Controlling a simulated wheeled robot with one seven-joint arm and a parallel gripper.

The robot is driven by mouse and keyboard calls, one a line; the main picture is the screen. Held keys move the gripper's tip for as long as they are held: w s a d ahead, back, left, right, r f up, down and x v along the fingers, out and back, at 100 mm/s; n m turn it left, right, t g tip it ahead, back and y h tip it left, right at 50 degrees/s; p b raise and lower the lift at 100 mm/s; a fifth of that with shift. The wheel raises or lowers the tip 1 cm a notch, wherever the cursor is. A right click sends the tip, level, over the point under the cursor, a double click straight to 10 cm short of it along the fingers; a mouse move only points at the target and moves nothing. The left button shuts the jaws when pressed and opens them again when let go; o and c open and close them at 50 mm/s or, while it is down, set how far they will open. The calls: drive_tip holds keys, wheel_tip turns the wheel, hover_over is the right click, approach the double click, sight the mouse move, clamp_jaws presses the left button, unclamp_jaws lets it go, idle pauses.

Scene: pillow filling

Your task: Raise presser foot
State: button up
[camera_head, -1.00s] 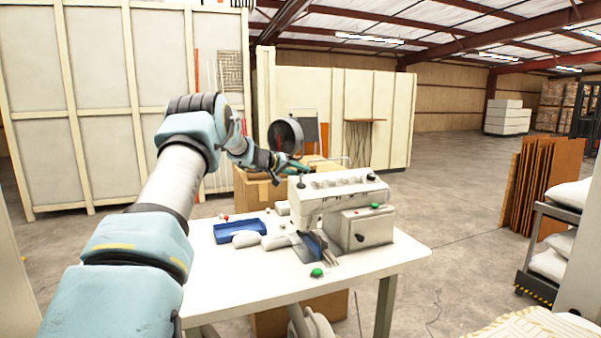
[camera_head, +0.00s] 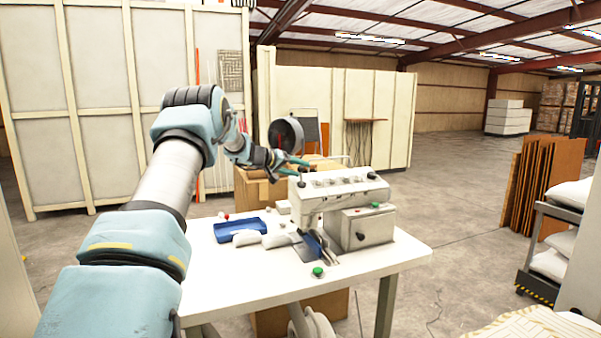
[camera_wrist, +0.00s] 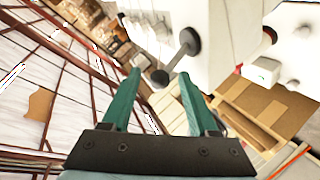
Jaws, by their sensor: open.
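The white sewing machine (camera_head: 338,192) stands on the white table, with a grey box-shaped body at its right. Its presser foot area (camera_head: 314,246) is low at the front left of the machine; the foot itself is too small to make out. My gripper (camera_head: 304,166) is at the machine's upper left end, with its green fingers spread. In the wrist view, my gripper (camera_wrist: 159,74) is open and empty. A dark lever with round ends (camera_wrist: 174,60) shows ahead, its lower knob between the fingertips in the picture. Whether they touch it cannot be told.
On the table (camera_head: 220,290) are a blue tray (camera_head: 240,231), small white pillows (camera_head: 246,239) and a green button (camera_head: 318,272). A cardboard box (camera_head: 262,190) stands behind the table. A shelf cart with white pillows (camera_head: 548,265) is at the right, with open floor between.

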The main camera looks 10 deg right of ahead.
drive_tip(key=b+v, duration=0.3)
drive_tip(key=v, duration=0.6)
drive_tip(key=shift+a, duration=0.2)
drive_tip(key=shift+r, duration=0.1)
